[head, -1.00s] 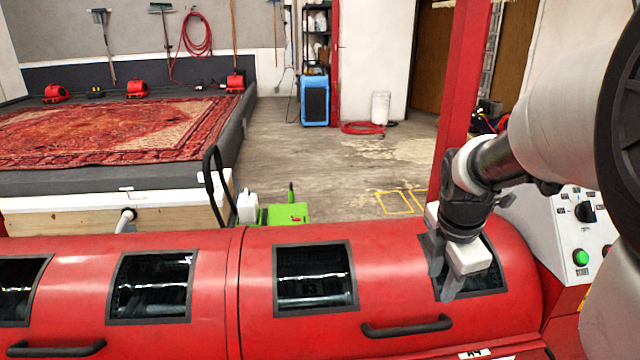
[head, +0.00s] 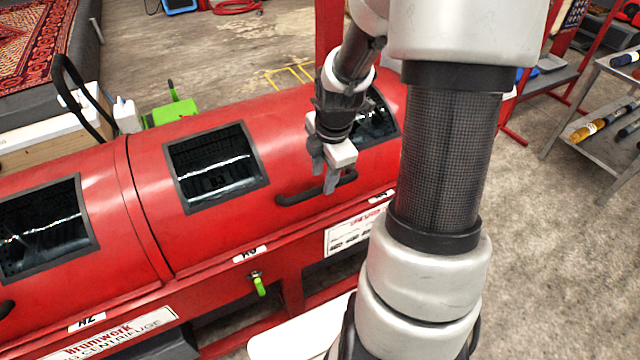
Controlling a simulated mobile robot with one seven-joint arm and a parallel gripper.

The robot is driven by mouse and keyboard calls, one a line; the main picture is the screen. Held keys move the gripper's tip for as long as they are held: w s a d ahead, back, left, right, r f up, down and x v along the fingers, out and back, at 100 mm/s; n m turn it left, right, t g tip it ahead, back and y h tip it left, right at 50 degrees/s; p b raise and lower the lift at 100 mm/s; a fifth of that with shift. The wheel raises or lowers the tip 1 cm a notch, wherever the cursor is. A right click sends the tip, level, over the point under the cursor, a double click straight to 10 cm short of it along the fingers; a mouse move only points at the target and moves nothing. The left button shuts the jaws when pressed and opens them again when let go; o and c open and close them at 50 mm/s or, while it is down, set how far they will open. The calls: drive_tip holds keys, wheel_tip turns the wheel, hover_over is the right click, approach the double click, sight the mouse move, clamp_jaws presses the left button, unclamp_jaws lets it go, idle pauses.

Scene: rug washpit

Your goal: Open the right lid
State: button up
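The red centrifuge has a right lid (head: 270,143) with dark windows and a black bar handle (head: 298,196) low on its front. The lid looks shut. My gripper (head: 323,180) points down in front of the lid, over the right part of the handle. Its fingers overlap the handle in the picture; I cannot tell whether they touch it or how far apart they are. My arm hides the right end of the lid and its right window in part. The left lid (head: 105,165) lies beyond a seam and also looks shut.
A green valve handle (head: 259,285) sticks out below the right lid. A green cart (head: 170,112) stands behind the machine. At the right, a grey metal cart (head: 603,120) holds rolls and tools. Open concrete floor (head: 540,230) lies right of the machine.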

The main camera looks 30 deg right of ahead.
sight(321, 187)
drive_tip(key=shift+w+f+b, duration=0.15)
drive_tip(key=shift+w+f, duration=0.05)
drive_tip(key=shift+f, duration=0.75)
drive_tip(key=shift+w+f+b, duration=0.15)
drive_tip(key=shift+f, duration=0.75)
clamp_jaws()
